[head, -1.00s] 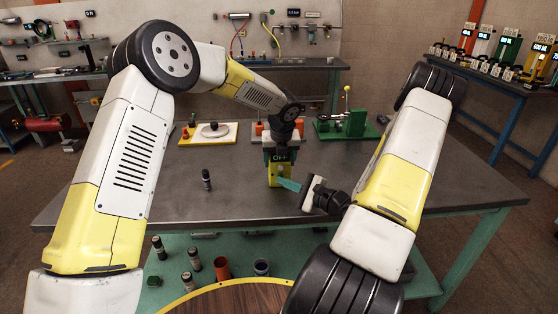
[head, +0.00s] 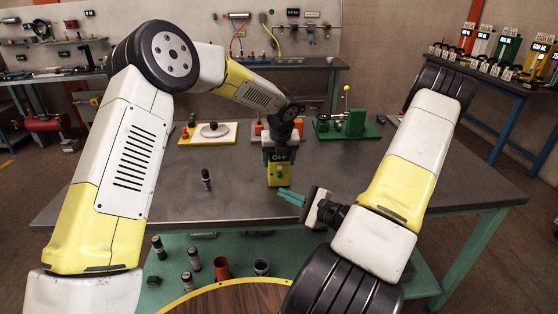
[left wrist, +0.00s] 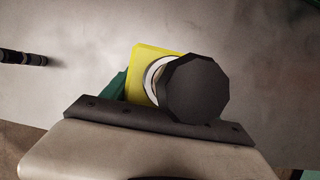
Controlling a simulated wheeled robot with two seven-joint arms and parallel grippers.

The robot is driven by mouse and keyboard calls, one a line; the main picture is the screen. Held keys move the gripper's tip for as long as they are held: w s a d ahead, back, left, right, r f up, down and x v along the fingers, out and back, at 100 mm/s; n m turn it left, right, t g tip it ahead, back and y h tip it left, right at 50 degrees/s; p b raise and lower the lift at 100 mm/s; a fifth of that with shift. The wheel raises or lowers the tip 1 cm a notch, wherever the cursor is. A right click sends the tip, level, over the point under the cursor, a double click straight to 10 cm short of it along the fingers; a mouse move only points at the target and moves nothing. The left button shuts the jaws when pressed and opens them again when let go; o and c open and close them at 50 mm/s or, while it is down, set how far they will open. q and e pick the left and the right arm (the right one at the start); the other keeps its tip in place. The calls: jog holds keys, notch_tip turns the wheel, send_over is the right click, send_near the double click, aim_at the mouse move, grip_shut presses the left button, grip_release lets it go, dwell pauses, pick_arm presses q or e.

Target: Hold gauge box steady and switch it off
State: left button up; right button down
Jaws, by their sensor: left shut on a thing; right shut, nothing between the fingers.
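My right gripper (head: 280,193) has teal fingers, shut and empty. They point left at the box's lower front, slightly apart from it.
A small black cylinder (head: 206,179) stands left of the box; it also shows in the left wrist view (left wrist: 22,57). A yellow-edged board (head: 207,133) and a green fixture (head: 347,125) are behind. Several cylinders stand on the shelf below. The table is clear on the right.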

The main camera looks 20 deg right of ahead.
pick_arm(q)
jog(key=shift+a, duration=0.1)
jog(key=o, duration=1.8)
